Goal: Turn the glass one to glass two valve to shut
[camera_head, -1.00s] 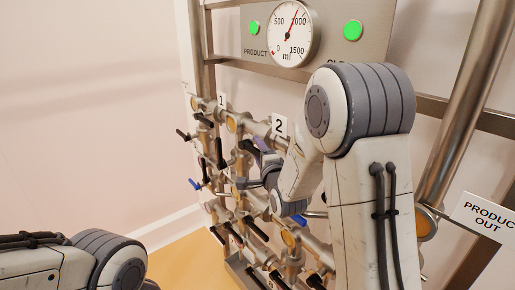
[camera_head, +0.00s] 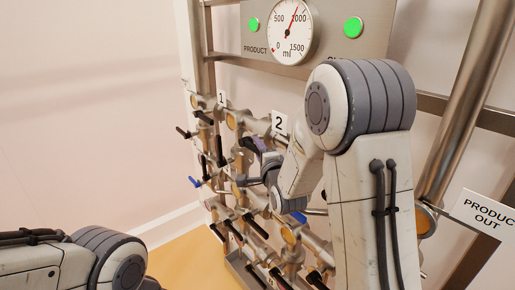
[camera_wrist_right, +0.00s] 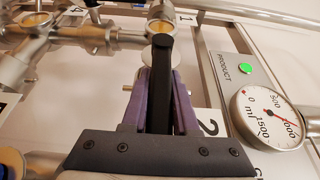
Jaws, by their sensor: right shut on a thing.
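A black valve handle (camera_wrist_right: 162,50) stands between the purple fingers of my right gripper (camera_wrist_right: 163,82) in the right wrist view. The fingers are shut on it, and its far end meets a steel pipe fitting near the sign 1 (camera_wrist_right: 187,18). In the head view, my right gripper (camera_head: 259,147) is at the pipework between sign 1 (camera_head: 222,98) and sign 2 (camera_head: 279,124). A dark handle end (camera_head: 246,144) shows at its fingertips. My wrist hides part of the valve there. My left gripper is out of view; only part of that arm shows at lower left.
Several other black handles and a blue handle (camera_head: 195,182) stick out of the pipework close by. A round gauge (camera_head: 293,32) sits above between two green lights. A PRODUCT OUT sign (camera_head: 484,214) is at the right. The left wall side is open.

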